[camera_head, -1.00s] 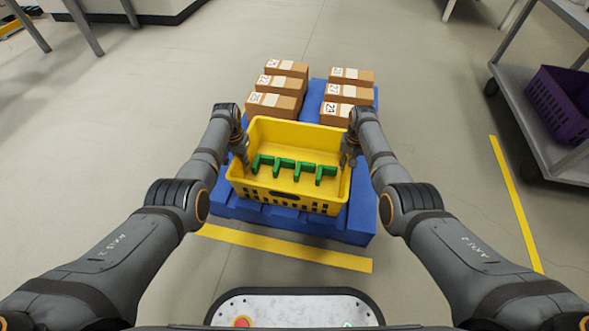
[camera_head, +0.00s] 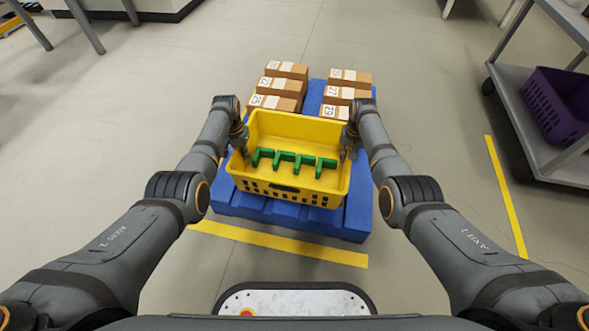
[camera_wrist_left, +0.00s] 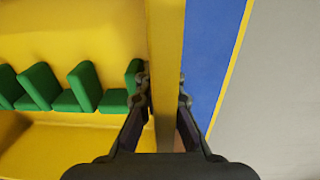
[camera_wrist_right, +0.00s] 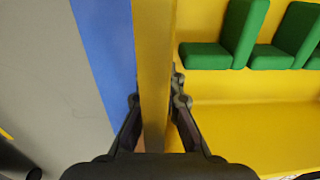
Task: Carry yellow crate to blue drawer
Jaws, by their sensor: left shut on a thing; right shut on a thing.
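The yellow crate (camera_head: 290,128) is held between my two arms over the front part of a blue pallet (camera_head: 300,215). My right gripper (camera_head: 348,142) is shut on the right wall, which the right wrist view also shows (camera_wrist_right: 153,60) between the fingers (camera_wrist_right: 157,98). The crate looks level. No blue drawer is in view.
Several labelled cardboard boxes (camera_head: 281,86) stand on the pallet behind the crate. A grey cart (camera_head: 510,90) with a purple crate (camera_head: 555,105) stands at the right. Yellow floor lines (camera_head: 280,243) run in front and to the right.

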